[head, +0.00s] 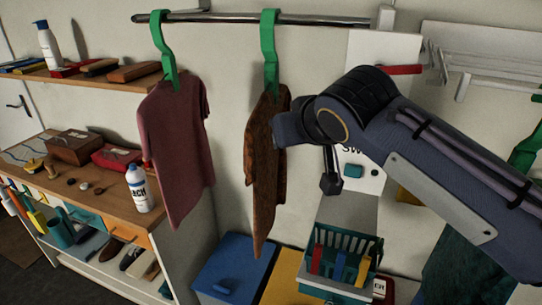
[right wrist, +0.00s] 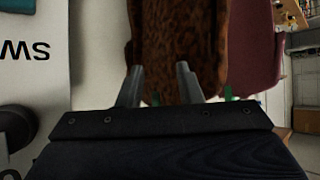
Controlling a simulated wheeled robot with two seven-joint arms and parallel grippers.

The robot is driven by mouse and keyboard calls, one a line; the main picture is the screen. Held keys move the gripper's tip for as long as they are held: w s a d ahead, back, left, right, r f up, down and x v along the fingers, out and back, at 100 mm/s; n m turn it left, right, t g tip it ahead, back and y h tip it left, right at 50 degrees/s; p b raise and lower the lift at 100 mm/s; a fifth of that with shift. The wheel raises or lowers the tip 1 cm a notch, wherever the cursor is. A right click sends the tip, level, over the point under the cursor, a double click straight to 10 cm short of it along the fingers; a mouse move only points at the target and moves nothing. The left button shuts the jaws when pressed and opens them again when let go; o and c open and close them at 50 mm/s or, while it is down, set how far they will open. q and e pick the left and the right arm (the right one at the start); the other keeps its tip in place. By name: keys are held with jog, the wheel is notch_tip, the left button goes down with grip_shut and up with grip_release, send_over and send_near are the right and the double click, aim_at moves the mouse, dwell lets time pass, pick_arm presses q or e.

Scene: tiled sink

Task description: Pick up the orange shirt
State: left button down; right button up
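The orange shirt (head: 264,165) is orange-brown with dark mottling. It hangs from a green hanger (head: 269,50) on the rail, in the middle of the head view. My right arm comes in from the right, and its end covers part of the shirt's right side. In the right wrist view the fingers of my right gripper (right wrist: 160,72) are apart, with the mottled shirt (right wrist: 175,35) behind and between them. I cannot tell whether they touch the cloth. My left gripper is in neither view.
A dark red shirt (head: 178,150) hangs left of it on another green hanger. The metal rail (head: 230,18) runs above. A wooden-topped bench (head: 100,188) with a white bottle (head: 138,190) stands left. Below are a blue box (head: 235,262) and a teal basket (head: 340,243).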

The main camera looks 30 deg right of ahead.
jog(key=m+t+h, duration=0.1)
jog(key=t, duration=0.1)
send_near(272, 76)
jog(key=shift+h, duration=0.3)
jog(key=p+x, duration=0.3)
jog(key=x, duration=0.4)
jog(key=shift+w+a+f, duration=0.1)
jog(key=shift+a, duration=0.1)
jog(key=shift+w+d+f, duration=0.15)
jog(key=shift+w+f, duration=0.1)
jog(key=shift+w, duration=0.2)
grip_shut()
